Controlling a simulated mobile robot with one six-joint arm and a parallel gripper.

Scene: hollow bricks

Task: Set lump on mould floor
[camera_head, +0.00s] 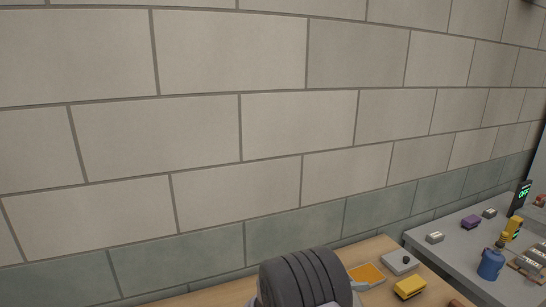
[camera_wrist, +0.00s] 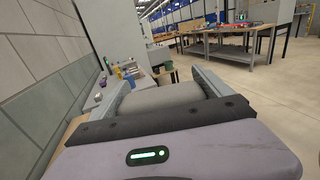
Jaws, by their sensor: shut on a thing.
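In the wrist view, my gripper (camera_wrist: 155,88) is shut on a grey lump (camera_wrist: 160,97), with one pale finger on each side of it. The lump is broad and plain, and its near side is partly covered by my dark gripper bar. In the head view, my dark ribbed arm part stands in front of a wooden bench (camera_head: 345,257) and hides what is behind it. A shallow orange-floored tray (camera_head: 368,273) lies on that bench just right of the arm. I cannot tell whether it is the mould; no other mould is clear.
A yellow block (camera_head: 410,288) and a light box with a dark knob (camera_head: 401,261) are on the wooden bench. A grey table (camera_head: 460,255) at right holds a blue bottle (camera_head: 490,264), a purple block (camera_head: 471,222) and small items. A block wall (camera_head: 200,130) runs behind. Open floor (camera_wrist: 250,120) shows at right.

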